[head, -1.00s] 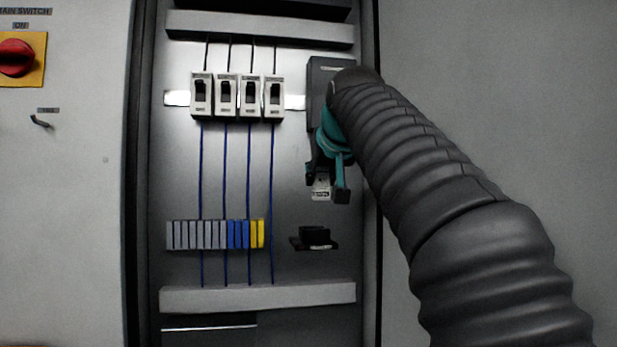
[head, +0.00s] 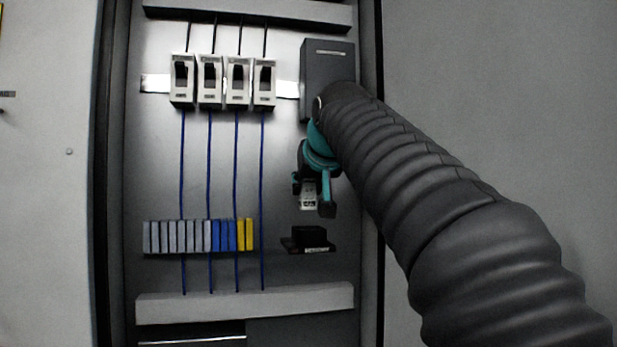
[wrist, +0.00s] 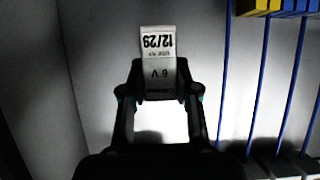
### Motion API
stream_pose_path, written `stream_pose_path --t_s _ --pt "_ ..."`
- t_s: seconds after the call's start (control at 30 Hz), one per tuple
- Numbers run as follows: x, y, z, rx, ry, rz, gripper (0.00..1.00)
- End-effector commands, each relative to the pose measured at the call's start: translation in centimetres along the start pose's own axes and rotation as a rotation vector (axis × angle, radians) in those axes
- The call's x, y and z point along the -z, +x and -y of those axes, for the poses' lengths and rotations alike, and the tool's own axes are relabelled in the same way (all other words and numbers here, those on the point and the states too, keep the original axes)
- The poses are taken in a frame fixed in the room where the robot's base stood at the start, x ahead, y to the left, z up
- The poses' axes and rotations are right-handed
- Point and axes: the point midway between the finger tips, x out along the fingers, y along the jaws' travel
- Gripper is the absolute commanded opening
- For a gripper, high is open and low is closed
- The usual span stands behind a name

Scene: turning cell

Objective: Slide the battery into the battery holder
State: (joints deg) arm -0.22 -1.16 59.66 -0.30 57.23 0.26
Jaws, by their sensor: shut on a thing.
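The battery (head: 308,201) is a small pale block with a printed label. In the wrist view the battery (wrist: 158,62) shows "12/29" and "6 V", upside down, and sticks out beyond the fingertips. My gripper (head: 314,190) is shut on it, in front of the cabinet's back panel; in the wrist view the gripper (wrist: 157,88) has a finger on each side of it. The battery holder (head: 309,238) is a black block on a dark ledge, below the gripper and apart from the battery. The holder is not visible in the wrist view.
White breakers (head: 223,82) hang on a rail at upper left, with blue wires running down to grey, blue and yellow terminal blocks (head: 198,236). A dark box (head: 328,62) is above my gripper. A grey duct (head: 245,303) crosses below. The cabinet's right edge (head: 369,290) is close by.

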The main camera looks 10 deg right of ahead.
Motion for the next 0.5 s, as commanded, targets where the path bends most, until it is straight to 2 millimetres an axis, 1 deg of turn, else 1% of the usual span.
stream_pose_path --t_s 0.5 --pt "-3.0 1.4 -0.1 -0.002 0.001 -0.001 0.00"
